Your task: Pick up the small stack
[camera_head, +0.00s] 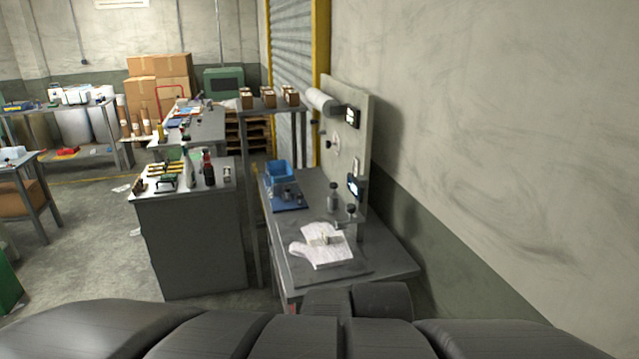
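A small white pile (322,246) lies on the near part of the grey workbench (385,262) at centre right. It looks like crumpled sheets or a glove, with small pale pieces on top; it is too small to tell exactly. I cannot tell whether this is the small stack. My gripper is not in view. Dark rounded parts of my own body fill the bottom edge.
The bench also holds a blue bin (279,171), a blue mat (290,203) and a grey bottle (333,196). An upright panel (347,130) stands at its wall side. A dark cabinet (192,250) stands left of the bench. Open floor lies further left.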

